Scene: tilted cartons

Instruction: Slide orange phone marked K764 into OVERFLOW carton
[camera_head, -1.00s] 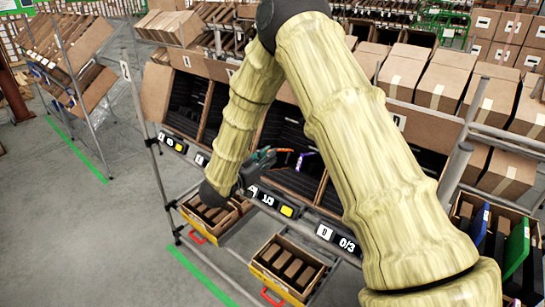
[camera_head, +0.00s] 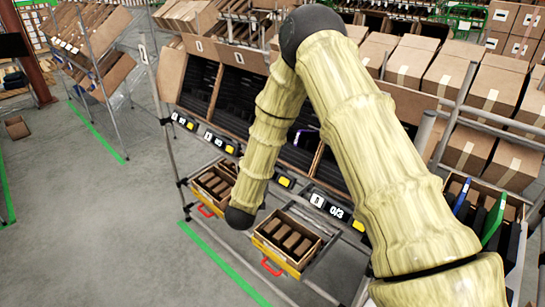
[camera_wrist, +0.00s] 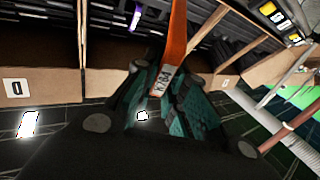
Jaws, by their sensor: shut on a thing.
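In the wrist view my gripper (camera_wrist: 163,100) is shut on the orange phone (camera_wrist: 176,40), near a white label reading K764 (camera_wrist: 160,80). The phone sticks out beyond the fingers toward open cartons with dark slots. In the head view my forearm hides the gripper and the phone. Tilted cartons (camera_head: 225,62) with dark contents stand in the rack behind the arm. One holds a purple-edged item (camera_head: 304,130), also in the wrist view (camera_wrist: 136,20). I cannot read OVERFLOW on any carton. Whether the phone touches a carton is unclear.
A display reading 0/3 (camera_head: 336,209) sits on the rack's front rail. Yellow trays with brown boxes (camera_head: 277,257) stick out below it. A carton with blue and green items (camera_head: 490,215) is at the right. Open floor (camera_head: 80,220) lies at the left.

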